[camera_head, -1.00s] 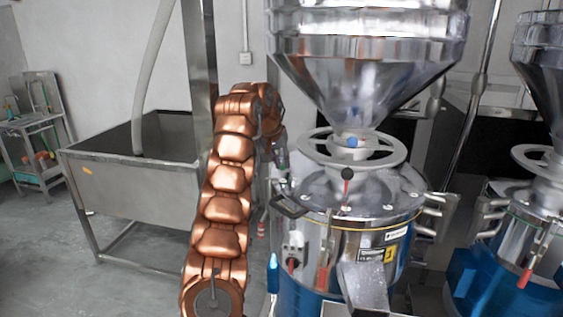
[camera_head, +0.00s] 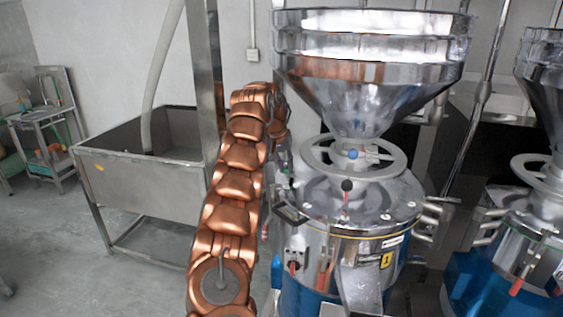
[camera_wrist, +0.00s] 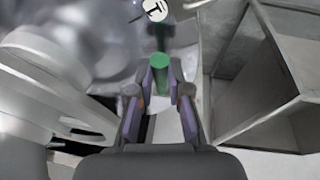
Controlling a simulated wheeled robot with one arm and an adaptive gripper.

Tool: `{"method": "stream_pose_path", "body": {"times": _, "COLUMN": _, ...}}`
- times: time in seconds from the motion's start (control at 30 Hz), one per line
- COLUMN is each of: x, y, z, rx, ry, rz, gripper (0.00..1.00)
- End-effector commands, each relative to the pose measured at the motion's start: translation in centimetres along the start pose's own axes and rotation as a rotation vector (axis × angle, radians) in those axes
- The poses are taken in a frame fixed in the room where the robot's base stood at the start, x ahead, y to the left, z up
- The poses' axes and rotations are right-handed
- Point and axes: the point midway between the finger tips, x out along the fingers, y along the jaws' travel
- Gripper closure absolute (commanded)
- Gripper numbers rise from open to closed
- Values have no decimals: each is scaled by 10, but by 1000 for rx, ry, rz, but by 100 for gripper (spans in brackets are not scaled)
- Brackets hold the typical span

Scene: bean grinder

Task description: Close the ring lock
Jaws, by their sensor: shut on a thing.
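The grinder (camera_head: 335,245) stands right of centre in the head view, a steel drum with a blue base. Its round lid (camera_head: 385,205) has a dark handle (camera_head: 291,214) at the left edge. I cannot clearly make out the ring lock in the head view. My gripper (camera_wrist: 160,95) has purple-sided fingers. In the wrist view they are close around a green cylinder (camera_wrist: 160,72), seemingly a handle, and hold it. In the head view my gripper is small and partly hidden by my copper arm, at the lid's left side.
A steel hopper (camera_head: 370,75) and a handwheel (camera_head: 390,165) rise above the lid. A steel tank (camera_head: 140,195) on legs stands left of my arm. A second grinder (camera_head: 535,215) is at the right.

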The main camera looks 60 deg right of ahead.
Motion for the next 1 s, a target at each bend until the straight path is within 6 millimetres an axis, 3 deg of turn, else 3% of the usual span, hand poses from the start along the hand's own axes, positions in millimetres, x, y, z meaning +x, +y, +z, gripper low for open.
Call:
{"method": "stream_pose_path", "body": {"times": 0.23, "x": -1, "y": 0, "z": 0, "rx": 1, "ry": 3, "rz": 0, "gripper": 100}}
{"method": "stream_pose_path", "body": {"times": 0.27, "x": -1, "y": 0, "z": 0, "rx": 1, "ry": 3, "rz": 0, "gripper": 81}}
{"method": "stream_pose_path", "body": {"times": 0.5, "x": 0, "y": 0, "z": 0, "rx": 0, "ry": 2, "rz": 0, "gripper": 58}}
{"method": "stream_pose_path", "body": {"times": 1.0, "x": 4, "y": -9, "z": 2, "rx": -7, "ry": 24, "rz": 0, "gripper": 58}}
